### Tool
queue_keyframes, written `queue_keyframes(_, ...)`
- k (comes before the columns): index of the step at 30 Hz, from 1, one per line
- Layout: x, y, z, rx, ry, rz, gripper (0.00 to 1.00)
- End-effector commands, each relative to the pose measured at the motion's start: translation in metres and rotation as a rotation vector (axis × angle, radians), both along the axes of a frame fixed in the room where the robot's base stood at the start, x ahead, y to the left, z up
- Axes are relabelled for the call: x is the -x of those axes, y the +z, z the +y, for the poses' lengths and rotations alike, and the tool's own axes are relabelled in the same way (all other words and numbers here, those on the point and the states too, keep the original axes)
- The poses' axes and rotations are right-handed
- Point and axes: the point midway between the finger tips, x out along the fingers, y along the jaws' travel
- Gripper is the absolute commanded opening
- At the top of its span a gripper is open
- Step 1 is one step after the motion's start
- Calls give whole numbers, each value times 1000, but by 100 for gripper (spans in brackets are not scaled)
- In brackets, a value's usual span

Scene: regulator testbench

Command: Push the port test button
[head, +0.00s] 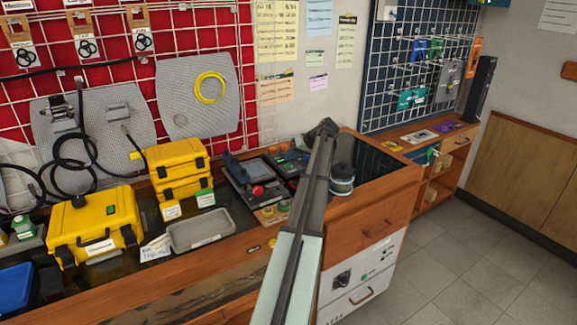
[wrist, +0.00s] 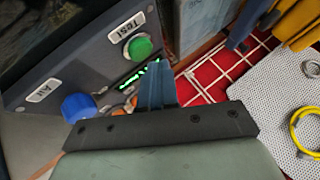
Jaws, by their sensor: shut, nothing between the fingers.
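In the wrist view, a round green button (wrist: 140,47) sits on a dark grey panel (wrist: 75,62) beside a white label (wrist: 126,27) that reads "Test". A blue round button (wrist: 78,107) sits lower left on the panel by another label (wrist: 43,90). My gripper (wrist: 156,72) is shut and empty. Its fingertips appear just below the green button in the picture; whether they touch the panel I cannot tell. In the head view, my gripper (head: 327,127) is over the back of the bench, and my arm hides part of the devices there.
A control box with a red button (head: 257,190) stands left of my arm. Yellow cases (head: 98,222) and a grey tray (head: 201,229) are further left. A dark roll (head: 342,180) stands close right of my arm. A red pegboard wall (wrist: 215,70) is behind.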

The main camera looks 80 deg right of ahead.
Motion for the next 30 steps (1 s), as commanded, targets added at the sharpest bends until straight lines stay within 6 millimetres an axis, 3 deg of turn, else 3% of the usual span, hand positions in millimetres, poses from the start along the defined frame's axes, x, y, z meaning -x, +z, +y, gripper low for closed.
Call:
queue_keyframes(11, 0, 3, 0, 1, -1, -1, 0)
queue_keyframes(30, 0, 49, 0, 1, 0, -1, 0)
